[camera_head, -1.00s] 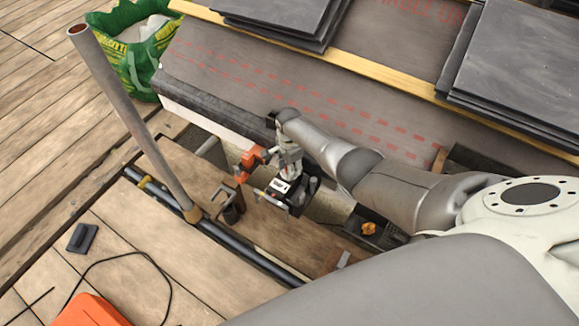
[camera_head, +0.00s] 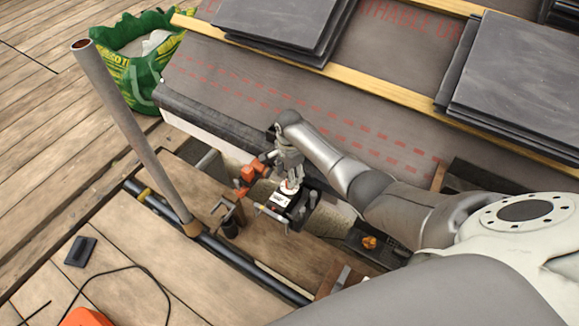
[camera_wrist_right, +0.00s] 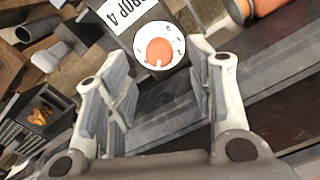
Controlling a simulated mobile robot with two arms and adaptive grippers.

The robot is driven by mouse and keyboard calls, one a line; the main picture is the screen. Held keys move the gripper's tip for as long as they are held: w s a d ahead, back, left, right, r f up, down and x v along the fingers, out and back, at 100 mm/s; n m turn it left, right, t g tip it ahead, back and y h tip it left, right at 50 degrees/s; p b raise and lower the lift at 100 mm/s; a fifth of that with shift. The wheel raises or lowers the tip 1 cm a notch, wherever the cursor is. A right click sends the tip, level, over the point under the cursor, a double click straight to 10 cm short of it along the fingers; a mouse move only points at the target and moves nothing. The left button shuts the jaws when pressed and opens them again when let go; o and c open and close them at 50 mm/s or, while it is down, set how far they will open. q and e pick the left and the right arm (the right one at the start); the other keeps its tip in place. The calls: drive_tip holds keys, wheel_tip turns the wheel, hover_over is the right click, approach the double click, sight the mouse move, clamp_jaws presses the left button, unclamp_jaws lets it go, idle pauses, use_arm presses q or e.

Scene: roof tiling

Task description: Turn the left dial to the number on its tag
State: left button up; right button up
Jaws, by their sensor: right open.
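A white dial with an orange centre (camera_wrist_right: 159,51) sits on a dark box, beside a white tag reading "DROP 4" (camera_wrist_right: 121,12). In the head view the dial (camera_head: 288,187) and tag (camera_head: 281,201) are on the box below my right gripper (camera_head: 291,177). In the wrist view my right gripper (camera_wrist_right: 160,85) is open, its fingers on either side of and nearer than the dial, with nothing between them. Only one dial is visible. My left gripper is not in view.
An orange clamp-like part (camera_head: 248,174) is left of the box. A metal pole (camera_head: 140,135) rises at the left. A small black tray with an orange item (camera_head: 369,242) lies to the right. Slate stacks (camera_head: 520,75) rest on the roof above.

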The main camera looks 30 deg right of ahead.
drive_tip(key=shift+r, duration=1.7)
